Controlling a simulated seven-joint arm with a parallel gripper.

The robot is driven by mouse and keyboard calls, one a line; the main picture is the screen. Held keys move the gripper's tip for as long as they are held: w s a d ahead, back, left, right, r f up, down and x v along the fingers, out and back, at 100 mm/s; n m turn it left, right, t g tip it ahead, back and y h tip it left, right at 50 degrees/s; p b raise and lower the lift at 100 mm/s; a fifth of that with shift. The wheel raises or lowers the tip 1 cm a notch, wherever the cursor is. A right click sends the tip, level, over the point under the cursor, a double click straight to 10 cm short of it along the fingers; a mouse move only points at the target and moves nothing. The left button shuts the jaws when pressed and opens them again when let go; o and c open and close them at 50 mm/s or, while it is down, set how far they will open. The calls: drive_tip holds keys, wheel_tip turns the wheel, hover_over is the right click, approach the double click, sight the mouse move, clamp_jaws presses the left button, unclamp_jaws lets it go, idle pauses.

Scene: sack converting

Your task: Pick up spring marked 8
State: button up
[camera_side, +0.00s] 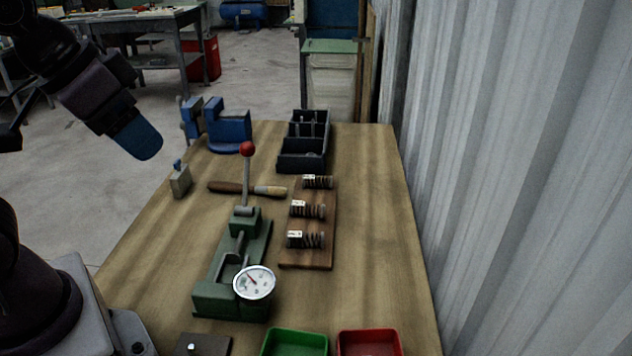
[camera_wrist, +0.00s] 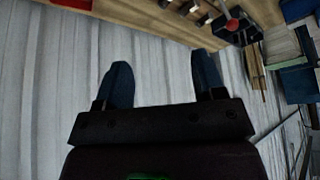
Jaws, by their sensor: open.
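Three coil springs with small white tags lie in a row on a brown wooden board: the far spring (camera_side: 318,182), the middle spring (camera_side: 308,210) and the near spring (camera_side: 306,240). The marks on the tags are too small to read, so I cannot tell which spring is marked 8. My gripper (camera_side: 140,142) is up at the left, above and away from the bench and far from the springs. In the wrist view my gripper (camera_wrist: 160,80) has its two blue fingers spread apart with nothing between them. The wooden board (camera_side: 290,258) shows at its near left corner.
A green spring tester (camera_side: 222,298) with a dial gauge (camera_side: 254,282) and red-knobbed lever (camera_side: 247,149) stands left of the board. Behind are a dark bin (camera_side: 300,162) and blue vise (camera_side: 228,132). Green (camera_side: 294,334) and red (camera_side: 368,334) trays sit in front. A corrugated wall (camera_side: 480,150) borders the right.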

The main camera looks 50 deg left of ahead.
drive_tip(key=o, duration=0.6)
drive_tip(key=shift+o, duration=0.2)
drive_tip(key=n+g+y, duration=0.2)
drive_tip(key=n+y, duration=0.1)
drive_tip(key=n, duration=0.6)
approach(317, 177)
drive_tip(key=shift+g, duration=0.3)
drive_tip(key=x, duration=0.5)
drive_tip(key=shift+w, duration=0.4)
drive_tip(key=shift+x, duration=2.7)
